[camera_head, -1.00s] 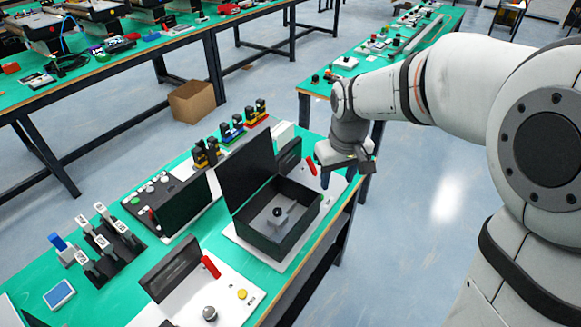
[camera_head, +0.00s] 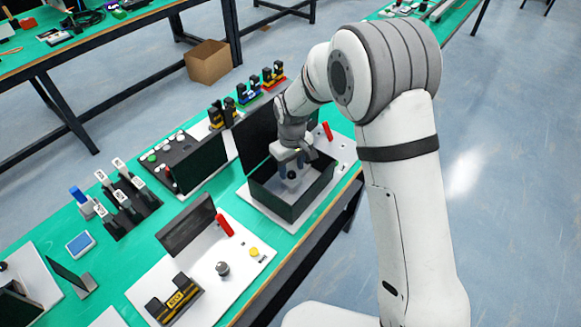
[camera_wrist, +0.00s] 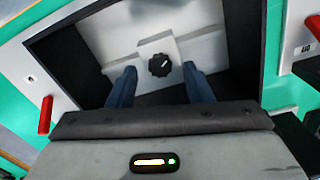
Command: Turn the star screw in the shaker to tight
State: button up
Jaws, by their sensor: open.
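The star screw (camera_wrist: 160,65) is a small black lobed knob with a light mark on its face. It sits on a light grey block (camera_wrist: 150,48) inside the open dark box of the shaker (camera_wrist: 240,40). In the head view the box (camera_head: 292,212) stands on a white base plate with its lid raised. My gripper (camera_head: 293,172) points down into the box, over the knob. In the wrist view my gripper (camera_wrist: 158,78) is open and empty, with one blue finger on each side of the knob and gaps between. Contact is not visible.
Red levers (camera_head: 225,224) (camera_head: 327,131) stand on plates next to the box. A dark panel with buttons (camera_head: 190,160) and a rack of switches (camera_head: 124,195) lie to the left. The box walls and raised lid surround my gripper closely.

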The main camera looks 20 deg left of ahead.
jog(key=shift+f, duration=0.65)
jog(key=shift+a, duration=0.1)
jog(key=c, duration=1)
